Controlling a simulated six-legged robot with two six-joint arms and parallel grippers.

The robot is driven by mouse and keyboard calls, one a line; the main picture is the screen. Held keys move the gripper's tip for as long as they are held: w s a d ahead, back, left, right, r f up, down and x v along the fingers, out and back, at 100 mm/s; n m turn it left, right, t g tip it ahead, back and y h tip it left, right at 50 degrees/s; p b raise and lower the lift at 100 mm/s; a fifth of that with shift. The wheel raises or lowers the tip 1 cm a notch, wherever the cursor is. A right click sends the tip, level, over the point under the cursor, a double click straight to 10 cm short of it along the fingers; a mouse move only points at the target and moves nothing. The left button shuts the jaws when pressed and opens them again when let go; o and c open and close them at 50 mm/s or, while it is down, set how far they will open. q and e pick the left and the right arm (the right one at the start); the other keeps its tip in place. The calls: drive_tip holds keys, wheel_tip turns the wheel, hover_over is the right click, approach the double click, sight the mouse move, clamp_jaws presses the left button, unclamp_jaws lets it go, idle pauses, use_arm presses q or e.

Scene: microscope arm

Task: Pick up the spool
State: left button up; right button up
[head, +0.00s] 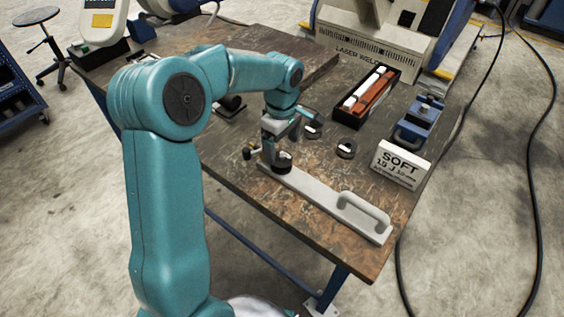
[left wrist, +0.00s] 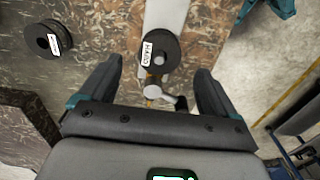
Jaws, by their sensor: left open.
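A black round spool with a white label that appears to read HARD (left wrist: 160,52) lies at the end of a pale grey bar (head: 325,202), beside a small metal knob. In the head view this spool (head: 284,166) is partly hidden under my left gripper (head: 276,151). In the left wrist view my left gripper (left wrist: 155,85) is open and empty, with its two fingers apart and the spool ahead between them. Two other dark spools with white labels (head: 312,131) (head: 346,148) lie on the table. My right gripper is not in view.
The brown worktable (head: 235,160) also holds a black tray with red and white bars (head: 368,95), a blue vise-like device (head: 418,118) and a white SOFT sign (head: 400,164). The bar has a raised handle (head: 363,208). A laser welder (head: 375,50) stands behind.

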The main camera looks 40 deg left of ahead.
sight(281, 156)
use_arm(q)
wheel_tip(281, 156, down, 5)
drive_tip(key=shift+s+a+r, duration=0.1)
drive_tip(key=shift+f, duration=0.4)
drive_tip(key=c, duration=1.2)
drive_tip(key=shift+r, duration=0.15)
